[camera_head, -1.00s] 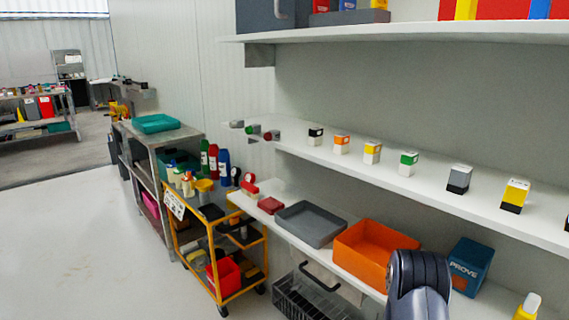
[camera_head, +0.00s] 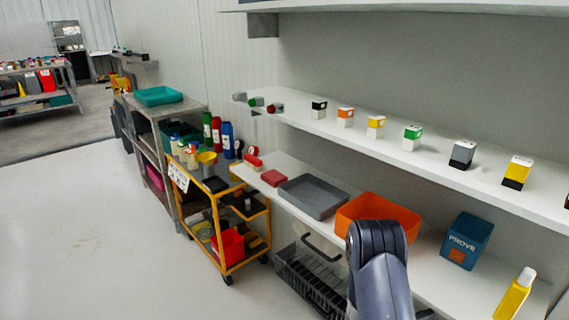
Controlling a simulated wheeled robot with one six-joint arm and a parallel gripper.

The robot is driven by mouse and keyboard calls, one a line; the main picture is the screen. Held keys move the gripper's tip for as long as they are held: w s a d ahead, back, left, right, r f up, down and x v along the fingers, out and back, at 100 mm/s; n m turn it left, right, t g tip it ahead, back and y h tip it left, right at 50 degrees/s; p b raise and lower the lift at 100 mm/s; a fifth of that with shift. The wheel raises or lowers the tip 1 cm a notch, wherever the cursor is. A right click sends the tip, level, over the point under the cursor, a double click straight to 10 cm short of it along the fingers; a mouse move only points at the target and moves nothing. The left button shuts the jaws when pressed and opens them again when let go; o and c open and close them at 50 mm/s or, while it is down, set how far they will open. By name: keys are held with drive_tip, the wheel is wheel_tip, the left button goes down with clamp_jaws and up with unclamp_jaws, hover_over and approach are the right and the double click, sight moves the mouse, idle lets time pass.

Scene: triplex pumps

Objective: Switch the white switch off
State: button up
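A row of small two-coloured boxes stands on the white wall shelf (camera_head: 400,158). Those with white lower parts are topped black (camera_head: 318,109), orange (camera_head: 345,117), yellow (camera_head: 375,126) and green (camera_head: 411,137). Farther right are a grey-and-black box (camera_head: 462,153) and a yellow-and-black box (camera_head: 516,172). At the left end, three small pieces show grey (camera_head: 240,97), green (camera_head: 256,101) and red (camera_head: 275,108) faces. I cannot tell which of these is the white switch, or any switch's position. A dark link of my arm rises at the bottom; my gripper is not in view.
The lower shelf holds a grey tray (camera_head: 313,196), an orange bin (camera_head: 410,220), a blue box (camera_head: 466,241) and a yellow bottle (camera_head: 514,296). A yellow-framed cart (camera_head: 214,222) with bottles stands left. The floor (camera_head: 80,235) farther left is clear.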

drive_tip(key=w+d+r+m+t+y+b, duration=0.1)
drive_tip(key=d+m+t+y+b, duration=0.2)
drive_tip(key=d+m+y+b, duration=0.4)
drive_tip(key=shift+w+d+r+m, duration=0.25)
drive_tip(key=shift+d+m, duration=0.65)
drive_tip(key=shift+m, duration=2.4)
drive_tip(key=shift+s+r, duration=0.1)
